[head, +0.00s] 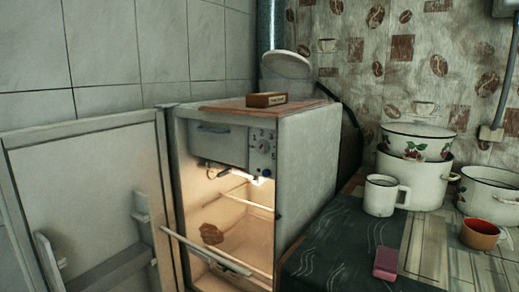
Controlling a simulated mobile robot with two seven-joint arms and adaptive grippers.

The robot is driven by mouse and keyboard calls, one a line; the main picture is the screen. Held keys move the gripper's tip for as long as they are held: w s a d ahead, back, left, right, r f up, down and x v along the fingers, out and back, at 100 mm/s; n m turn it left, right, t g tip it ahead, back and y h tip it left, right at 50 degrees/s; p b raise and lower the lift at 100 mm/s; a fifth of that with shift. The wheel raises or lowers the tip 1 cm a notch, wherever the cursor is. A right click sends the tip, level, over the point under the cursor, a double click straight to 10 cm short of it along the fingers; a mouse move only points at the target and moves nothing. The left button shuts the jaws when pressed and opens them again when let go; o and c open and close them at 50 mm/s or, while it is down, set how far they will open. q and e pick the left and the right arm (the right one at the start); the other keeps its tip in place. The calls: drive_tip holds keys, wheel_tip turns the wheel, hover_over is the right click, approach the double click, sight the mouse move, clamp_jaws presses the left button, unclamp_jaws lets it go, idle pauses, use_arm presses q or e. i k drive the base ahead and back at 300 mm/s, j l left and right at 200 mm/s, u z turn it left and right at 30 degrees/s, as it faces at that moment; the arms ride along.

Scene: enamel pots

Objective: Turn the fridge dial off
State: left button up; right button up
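A small white fridge (308,160) stands in the middle of the head view with its door (85,205) swung open to the left. The fridge dial (263,147) is on a light control panel at the upper right of the opening, beside the freezer flap (216,141). A dark blue round knob or button (266,173) sits just below it. The dial is too small to read its setting. The inside of the fridge is lit. Neither of my grippers shows in the head view.
A wooden board and a small box (267,99) lie on the fridge top. To the right, a table holds a white mug (383,195), enamel pots (413,172), an orange cup (480,234) and a pink block (386,263). The open door fills the left side.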

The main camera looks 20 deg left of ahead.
sight(263, 147)
drive_tip(key=i+u, duration=0.2)
drive_tip(key=u, duration=0.2)
drive_tip(key=i+u, duration=0.25)
drive_tip(key=u, duration=0.15)
drive_tip(key=i+l+u, duration=0.1)
drive_tip(key=u, duration=0.35)
drive_tip(key=i, duration=0.1)
